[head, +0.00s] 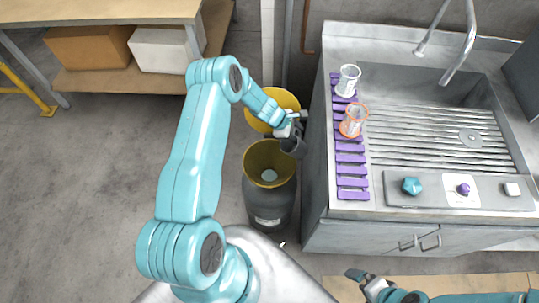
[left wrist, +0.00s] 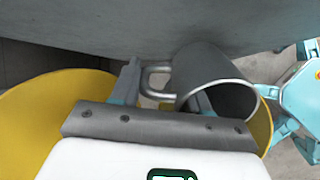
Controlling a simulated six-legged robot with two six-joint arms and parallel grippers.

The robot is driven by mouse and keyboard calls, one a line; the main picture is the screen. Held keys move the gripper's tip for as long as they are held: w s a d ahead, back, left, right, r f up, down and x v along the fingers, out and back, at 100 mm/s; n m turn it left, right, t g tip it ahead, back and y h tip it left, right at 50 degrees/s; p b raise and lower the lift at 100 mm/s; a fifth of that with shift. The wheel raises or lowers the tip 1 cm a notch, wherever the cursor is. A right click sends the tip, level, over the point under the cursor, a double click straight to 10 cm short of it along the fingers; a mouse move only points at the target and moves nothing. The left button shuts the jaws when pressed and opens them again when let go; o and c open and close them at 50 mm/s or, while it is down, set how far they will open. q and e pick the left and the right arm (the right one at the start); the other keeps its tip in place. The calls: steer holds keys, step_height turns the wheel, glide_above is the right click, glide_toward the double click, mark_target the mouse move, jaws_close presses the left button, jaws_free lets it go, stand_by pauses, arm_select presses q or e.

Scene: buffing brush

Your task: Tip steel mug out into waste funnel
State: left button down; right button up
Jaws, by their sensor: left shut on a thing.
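The steel mug (head: 292,147) is dark grey and held tilted in my left gripper (head: 294,127). In the left wrist view the mug (left wrist: 208,68) lies on its side with its mouth towards the camera; its handle is near the fingers of my gripper (left wrist: 165,92). Which part is gripped is unclear. A yellow funnel (head: 255,152) tops a dark drum, just left of and below the mug. A second yellow funnel (head: 262,100) is behind it, partly hidden by my arm. The mug's contents are not visible. My right gripper (head: 365,281) is low, right of centre; its jaw gap is unclear.
A steel sink unit (head: 335,232) stands close on the right. A purple slatted rack (head: 352,170) on it bears a clear beaker (head: 348,80) and an orange-rimmed beaker (head: 353,121). A shelf with boxes (head: 88,47) is at the back left. The left floor is clear.

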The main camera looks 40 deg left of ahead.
arm_select(q)
steer(key=shift+w+d+r+g+y+p, duration=0.35)
steer(key=shift+r+p, duration=0.25)
steer(key=shift+p, duration=1.75)
steer(key=shift+w+f, duration=0.15)
steer(key=shift+w, duration=0.05)
steer(key=shift+w+r+g, duration=0.15)
steer(key=shift+r+g, duration=0.15)
steer(key=shift+g, duration=0.05)
steer(key=shift+w+d+r+y+b, duration=0.15)
steer(key=shift+r+y+b, duration=0.15)
steer(key=shift+r, duration=0.35)
steer(key=w+d+r+g+y, duration=0.1)
steer(key=r+g, duration=0.1)
steer(key=r, duration=0.7)
steer(key=w+r+g+y, duration=0.1)
steer(key=w+r+g, duration=0.1)
steer(key=r, duration=0.7)
steer(key=shift+d+r, duration=0.15)
steer(key=shift+d, duration=0.25)
steer(key=shift+s+y, duration=0.1)
steer(key=shift+y, duration=0.15)
